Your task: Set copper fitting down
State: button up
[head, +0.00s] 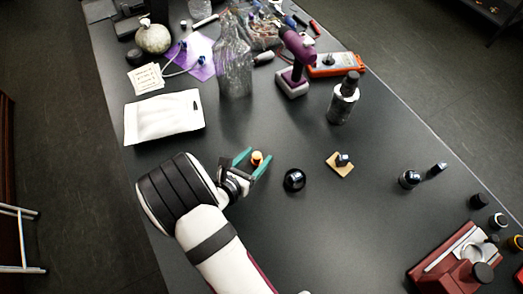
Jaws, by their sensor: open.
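The copper fitting (257,158) is a small orange-copper piece on the dark tabletop, between the fingers of my gripper (256,161). My gripper has teal fingers spread apart, one on each side of the fitting. The fingers look open; whether either one touches the fitting is too small to tell. The lower part of the fitting is partly hidden by the gripper.
A round black part (294,180) and a tan block with a black knob (340,163) lie to the right. A white pouch (164,117) lies behind left. A red device (462,262) sits front right.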

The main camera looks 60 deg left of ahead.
jog(key=v, duration=0.8)
jog(key=shift+s+d+r, duration=0.1)
jog(key=w+d+r+m+g+h, duration=0.1)
jog(key=w+d+r+m+h, duration=0.45)
jog(key=w+d+m, duration=0.3)
jog(key=w+d+r+m+h, duration=0.5)
jog(key=w+d+m+h, duration=0.1)
jog(key=w+d+m, duration=0.25)
jog(key=s+d+r+m+g+h, duration=0.1)
jog(key=s+d+r+m+g, duration=0.1)
jog(key=d+m+g, duration=0.5)
jog(key=s+d+r+m+g+h, duration=0.1)
jog(key=s+d+r+m+g, duration=0.15)
jog(key=d+m, duration=0.9)
jog(key=s+d+r+m+g+y, duration=0.1)
jog(key=s+m+y, duration=0.5)
jog(key=m, duration=0.7)
jog(key=shift+s+d+r+y, duration=0.2)
jog(key=shift+r+y, duration=0.6)
jog(key=shift+y, duration=0.55)
jog(key=shift+g, duration=0.25)
